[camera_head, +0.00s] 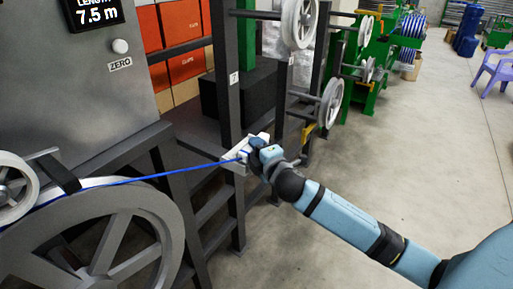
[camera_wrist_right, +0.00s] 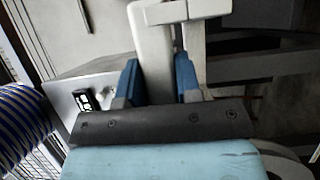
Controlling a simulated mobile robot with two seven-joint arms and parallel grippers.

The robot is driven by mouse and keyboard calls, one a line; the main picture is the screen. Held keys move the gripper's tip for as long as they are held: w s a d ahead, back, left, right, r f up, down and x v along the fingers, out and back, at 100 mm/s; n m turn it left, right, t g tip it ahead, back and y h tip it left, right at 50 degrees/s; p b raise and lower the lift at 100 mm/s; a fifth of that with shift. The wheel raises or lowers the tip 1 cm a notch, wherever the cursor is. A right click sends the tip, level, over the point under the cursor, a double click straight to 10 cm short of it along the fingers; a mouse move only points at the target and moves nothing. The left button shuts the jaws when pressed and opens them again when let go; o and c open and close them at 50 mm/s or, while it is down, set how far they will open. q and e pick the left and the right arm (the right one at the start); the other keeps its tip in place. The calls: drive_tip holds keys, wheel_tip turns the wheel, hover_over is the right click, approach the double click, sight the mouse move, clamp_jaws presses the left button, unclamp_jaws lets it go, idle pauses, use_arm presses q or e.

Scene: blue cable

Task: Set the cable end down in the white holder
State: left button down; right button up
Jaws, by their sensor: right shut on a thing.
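The blue cable (camera_head: 130,179) runs taut from the large grey wheel at lower left to the white holder (camera_head: 236,164) on the dark frame. My right gripper (camera_head: 254,150) is at the holder, shut on the cable end, which is largely hidden by the gripper in the head view. In the right wrist view, a pale upright piece (camera_wrist_right: 155,60) stands between the two blue fingers of my right gripper (camera_wrist_right: 158,82). I cannot tell there whether the cable end rests in the holder. My left gripper is not in view.
The large grey wheel (camera_head: 105,245) and a grey machine panel (camera_head: 85,60) with a length display reading 7.5 m stand at left. Dark frame posts (camera_head: 224,60) rise behind the holder. Grey reels (camera_head: 331,103) hang beyond. The floor at right (camera_head: 430,150) is mostly clear.

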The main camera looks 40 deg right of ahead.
drive_tip(key=shift+f, duration=0.6)
idle(0.6)
drive_tip(key=o, duration=0.9)
drive_tip(key=shift+o, duration=0.2)
drive_tip(key=s+a+b, duration=0.1)
drive_tip(key=s, duration=1.2)
drive_tip(key=shift+s+a+b, duration=0.15)
drive_tip(key=shift+s+b, duration=0.2)
drive_tip(key=shift+b, duration=0.05)
drive_tip(key=shift+f, duration=0.1)
